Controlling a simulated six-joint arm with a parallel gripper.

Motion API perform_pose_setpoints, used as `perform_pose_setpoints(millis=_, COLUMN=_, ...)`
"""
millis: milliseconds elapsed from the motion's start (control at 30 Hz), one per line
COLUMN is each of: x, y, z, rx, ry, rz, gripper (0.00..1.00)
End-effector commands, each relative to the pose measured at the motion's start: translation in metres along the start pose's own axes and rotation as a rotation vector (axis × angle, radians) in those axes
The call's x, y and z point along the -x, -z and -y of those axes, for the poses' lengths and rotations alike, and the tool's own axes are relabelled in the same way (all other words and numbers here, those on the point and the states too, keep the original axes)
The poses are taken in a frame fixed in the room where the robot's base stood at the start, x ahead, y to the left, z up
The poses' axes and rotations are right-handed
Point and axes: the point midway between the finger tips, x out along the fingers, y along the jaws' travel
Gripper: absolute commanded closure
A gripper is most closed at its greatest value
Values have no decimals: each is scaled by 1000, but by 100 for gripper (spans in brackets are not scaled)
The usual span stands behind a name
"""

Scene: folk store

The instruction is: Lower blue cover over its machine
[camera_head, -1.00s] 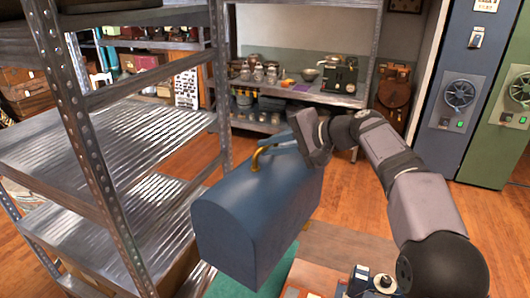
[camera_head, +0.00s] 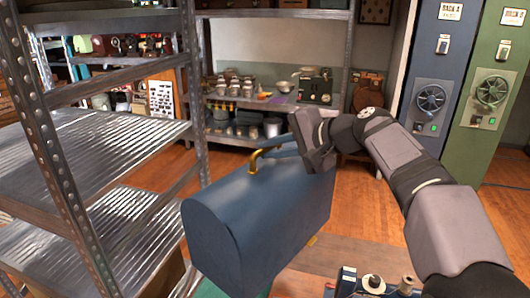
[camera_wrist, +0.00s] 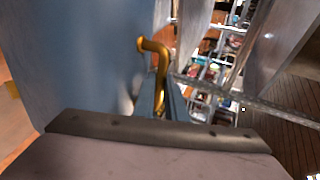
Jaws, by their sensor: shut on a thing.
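The handle also shows in the wrist view (camera_wrist: 158,58), beside the cover's blue surface (camera_wrist: 85,60). The fingertips are partly hidden. A dark blue machine (camera_head: 348,284) with spools on top shows at the bottom edge, right of the cover and apart from it in the picture. Most of it is out of frame.
A metal shelf rack (camera_head: 110,140) stands close on the left of the cover. Back shelving (camera_head: 265,105) holds pots and jars. Tall blue (camera_head: 432,70) and green (camera_head: 485,80) cabinets stand at the right. Open wooden floor (camera_head: 370,215) lies between.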

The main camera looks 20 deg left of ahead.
Motion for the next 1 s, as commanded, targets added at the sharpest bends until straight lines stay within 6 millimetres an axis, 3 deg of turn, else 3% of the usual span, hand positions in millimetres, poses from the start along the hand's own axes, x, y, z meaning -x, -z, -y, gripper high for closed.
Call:
perform_pose_setpoints(millis=467, x=5, y=1, z=3, rx=-2, ry=10, rz=-16, gripper=100)
perform_pose_setpoints(millis=1000, x=38, y=13, z=-15, rx=-59, ry=10, rz=-131, gripper=100)
